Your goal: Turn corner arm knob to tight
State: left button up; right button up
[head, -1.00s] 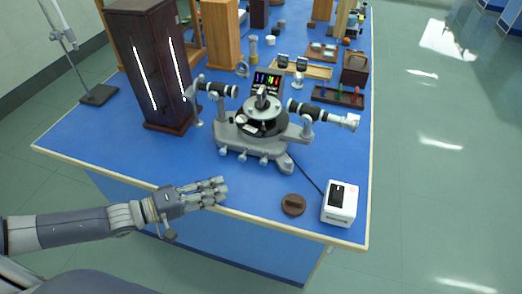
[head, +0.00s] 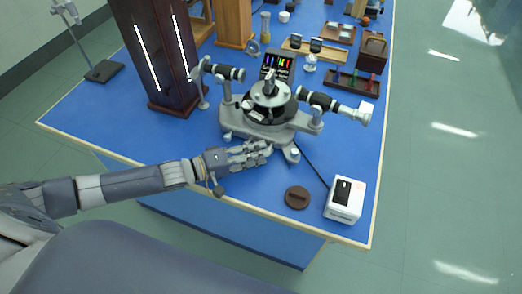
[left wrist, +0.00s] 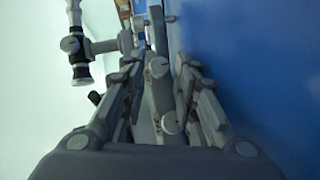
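The grey spectrometer (head: 305,120) stands on the blue bench, with a black round table in its middle and a black-barrelled tube on each side. Small grey knobs line its front edge; one shows near the front right foot (head: 291,154). I cannot tell which is the corner arm knob or how tight it is. My left gripper (head: 267,149) is at the front edge of the base, its fingers covering some knobs. In the left wrist view, its fingers (left wrist: 160,66) are apart, with grey knobs (left wrist: 170,123) and part of the base between them. No grip shows. My right gripper is out of view.
A brown round cap (head: 297,197) and a white box (head: 345,199) lie at the front right of the bench (head: 150,135). A dark wooden lamp housing (head: 155,60) stands on the left. A cable runs to the white box. The front left of the bench is clear.

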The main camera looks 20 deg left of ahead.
pick_arm(q)
jog(key=shift+w+d+f, duration=0.1)
jog(key=shift+w+d, duration=0.35)
jog(key=shift+d, duration=0.15)
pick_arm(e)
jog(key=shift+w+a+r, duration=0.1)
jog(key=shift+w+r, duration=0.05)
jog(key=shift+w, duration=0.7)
pick_arm(q)
grip_shut()
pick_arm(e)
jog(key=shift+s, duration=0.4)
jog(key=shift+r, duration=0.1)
